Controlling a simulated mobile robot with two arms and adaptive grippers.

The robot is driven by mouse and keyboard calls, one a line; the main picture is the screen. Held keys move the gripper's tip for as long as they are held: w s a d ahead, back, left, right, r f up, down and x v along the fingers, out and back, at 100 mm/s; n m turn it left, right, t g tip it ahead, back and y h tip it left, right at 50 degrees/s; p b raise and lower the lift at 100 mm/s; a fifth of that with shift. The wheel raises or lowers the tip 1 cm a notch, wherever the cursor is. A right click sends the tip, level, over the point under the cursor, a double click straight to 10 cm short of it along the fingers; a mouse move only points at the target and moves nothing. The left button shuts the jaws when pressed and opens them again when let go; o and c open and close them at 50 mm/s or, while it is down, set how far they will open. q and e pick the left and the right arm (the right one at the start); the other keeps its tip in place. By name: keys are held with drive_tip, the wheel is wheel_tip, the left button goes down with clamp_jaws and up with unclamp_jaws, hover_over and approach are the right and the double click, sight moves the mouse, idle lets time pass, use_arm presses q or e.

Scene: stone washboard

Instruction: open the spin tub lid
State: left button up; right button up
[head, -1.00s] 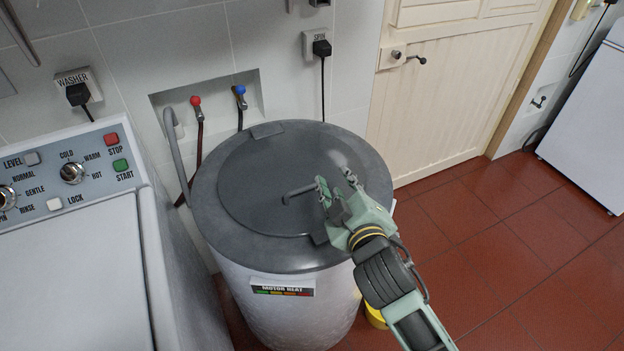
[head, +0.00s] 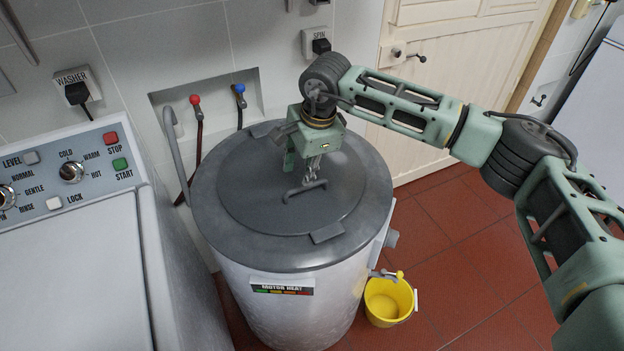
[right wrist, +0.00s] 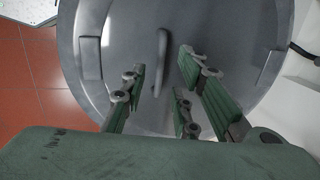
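The spin tub (head: 250,315) is a pale drum with a dark grey top. Its round lid (head: 240,195) lies flat and shut, with a bar handle (head: 308,189) across it. My right gripper (head: 301,170) points down just above the lid, by the handle. In the right wrist view, its fingers (right wrist: 162,66) are open and apart, one on each side of the handle (right wrist: 162,44). I cannot tell whether they touch it. The gripper's palm hides part of the lid's far area in the head view. My left gripper is not in view.
A washer (head: 75,270) stands close on the left. A grey hooked pipe (head: 174,150) rises beside the tub. Taps (head: 196,100) sit in a wall recess behind. A yellow bucket (head: 388,302) is on the floor under a spout at the right. The red floor further right is free.

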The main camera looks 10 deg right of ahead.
sight(311, 186)
drive_tip(key=shift+h, duration=0.6)
drive_tip(key=f+p, duration=0.1)
drive_tip(key=f, duration=0.1)
drive_tip(key=w+d+f, duration=0.1)
drive_tip(key=f, duration=0.1)
drive_tip(key=w+d+f+p, duration=0.1)
drive_tip(key=f, duration=0.1)
drive_tip(key=shift+p, duration=0.35)
drive_tip(key=shift+w+a+f, duration=0.1)
drive_tip(key=shift+w+f, duration=0.05)
drive_tip(key=shift+f, duration=0.3)
drive_tip(key=shift+c, duration=0.3)
clamp_jaws()
